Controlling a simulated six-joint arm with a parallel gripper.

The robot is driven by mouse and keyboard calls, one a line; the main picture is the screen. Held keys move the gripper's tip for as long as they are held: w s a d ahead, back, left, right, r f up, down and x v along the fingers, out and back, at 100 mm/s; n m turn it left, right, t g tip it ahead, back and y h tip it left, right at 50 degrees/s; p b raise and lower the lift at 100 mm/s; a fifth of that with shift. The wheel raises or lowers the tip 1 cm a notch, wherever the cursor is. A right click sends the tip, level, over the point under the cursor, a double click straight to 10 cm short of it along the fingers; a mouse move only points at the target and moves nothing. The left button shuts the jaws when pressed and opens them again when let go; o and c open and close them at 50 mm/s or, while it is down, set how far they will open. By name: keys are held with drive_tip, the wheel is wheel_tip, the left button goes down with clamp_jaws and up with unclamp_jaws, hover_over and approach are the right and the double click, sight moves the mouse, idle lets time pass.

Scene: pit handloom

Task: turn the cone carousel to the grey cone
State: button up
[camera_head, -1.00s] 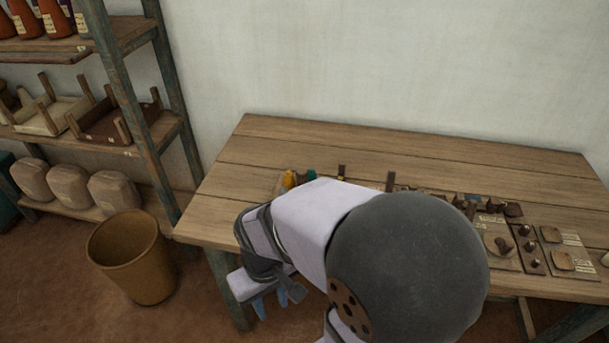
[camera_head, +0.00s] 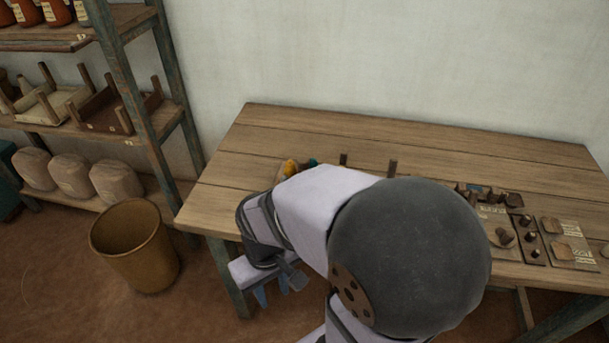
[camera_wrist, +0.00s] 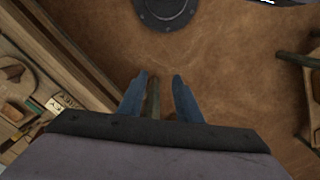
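I cannot make out a grey cone in either view. A yellow-orange piece (camera_head: 290,168) and a teal piece (camera_head: 312,162) show on the table just behind my arm. They may belong to the cone carousel, but my arm hides most of that spot. My gripper (camera_head: 272,291) hangs low at the table's front edge, apart from these pieces. In the wrist view my gripper (camera_wrist: 159,95) has its two blue fingers apart. A narrow brownish strip shows between them, and I cannot tell its depth; nothing appears gripped.
The wooden table (camera_head: 330,130) is bare along its back. Small boards with dark pieces (camera_head: 530,240) lie at its right. A brown bin (camera_head: 135,250) stands on the floor beside a shelf rack (camera_head: 130,85). A dark round object (camera_wrist: 165,10) lies below in the wrist view.

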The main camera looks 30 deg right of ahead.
sight(300, 165)
drive_tip(key=shift+o, duration=1.4)
drive_tip(key=shift+w, duration=0.1)
drive_tip(key=w+d+f+m+t+h+b, duration=0.15)
drive_tip(key=w+m+t+b, duration=0.55)
drive_tip(key=w, duration=2.1)
drive_tip(key=w+d+t+h+b, duration=0.3)
drive_tip(key=w+d+t, duration=0.1)
drive_tip(key=d+t, duration=0.15)
drive_tip(key=s+d+m+g+h+b, duration=0.1)
drive_tip(key=d+m+h, duration=0.1)
drive_tip(key=d+h, duration=0.2)
drive_tip(key=s+d+m+g+h+b, duration=0.1)
drive_tip(key=d+m+g+h, duration=0.1)
drive_tip(key=d+h, duration=0.2)
drive_tip(key=s+d+r+m+g+h+b, duration=0.1)
drive_tip(key=d+h, duration=0.3)
drive_tip(key=d, duration=0.5)
drive_tip(key=shift+s+d+m+g+b, duration=0.1)
drive_tip(key=shift+s+m+g+b, duration=0.15)
drive_tip(key=shift+s+m+b, duration=0.25)
drive_tip(key=shift+w+d+f+y, duration=0.1)
drive_tip(key=shift+d+f+y, duration=0.1)
drive_tip(key=shift+f+y, duration=0.1)
